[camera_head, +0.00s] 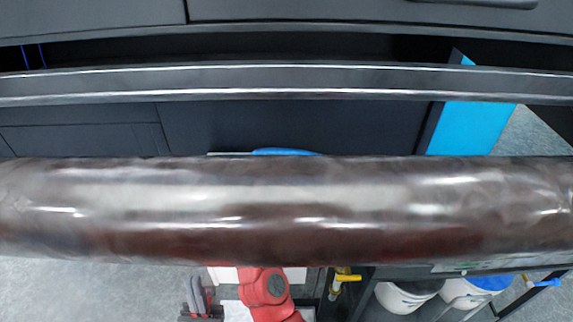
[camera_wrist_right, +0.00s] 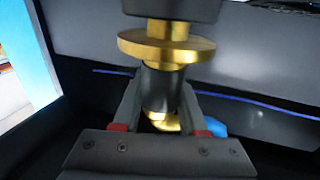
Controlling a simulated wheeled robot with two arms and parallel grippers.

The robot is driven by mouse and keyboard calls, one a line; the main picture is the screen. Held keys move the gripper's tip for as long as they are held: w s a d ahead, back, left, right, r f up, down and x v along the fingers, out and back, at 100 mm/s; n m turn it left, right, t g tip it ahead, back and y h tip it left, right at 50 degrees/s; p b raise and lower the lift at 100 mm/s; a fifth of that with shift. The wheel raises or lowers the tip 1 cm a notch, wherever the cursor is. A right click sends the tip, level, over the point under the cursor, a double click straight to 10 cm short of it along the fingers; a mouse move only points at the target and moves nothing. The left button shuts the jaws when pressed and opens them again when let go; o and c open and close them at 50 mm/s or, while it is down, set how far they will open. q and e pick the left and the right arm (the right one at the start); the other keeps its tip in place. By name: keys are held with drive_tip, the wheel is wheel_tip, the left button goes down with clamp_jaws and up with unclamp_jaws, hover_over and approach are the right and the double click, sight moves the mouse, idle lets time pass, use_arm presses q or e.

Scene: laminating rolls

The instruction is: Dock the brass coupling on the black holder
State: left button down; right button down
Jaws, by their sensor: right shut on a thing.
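In the right wrist view, the brass coupling (camera_wrist_right: 166,47) has a wide round flange and a dark cylindrical section below it. My right gripper (camera_wrist_right: 160,100) is shut on this dark section, with a finger on each side, and a brass end shows lower between the fingers. The coupling's upper neck meets the underside of a black block, apparently the black holder (camera_wrist_right: 170,8), at the top edge. I cannot tell whether it is seated there. In the head view, my left gripper (camera_head: 198,296) is at the lower left, its fingers slightly apart and empty.
A long, shiny dark roll (camera_head: 290,208) spans the head view and hides much behind it. A dark machine rail (camera_head: 280,83) runs beyond it. White buckets (camera_head: 405,296) stand at the lower right. Grey floor (camera_head: 90,290) shows at the lower left.

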drive_tip(key=shift+f+b, duration=0.55)
drive_tip(key=shift+b, duration=0.1)
idle(0.3)
drive_tip(key=c, duration=0.7)
unclamp_jaws()
drive_tip(key=shift+c, duration=0.2)
drive_tip(key=shift+b+v, duration=0.65)
drive_tip(key=shift+v, duration=2.4)
drive_tip(key=b+v, duration=0.1)
drive_tip(key=v, duration=0.4)
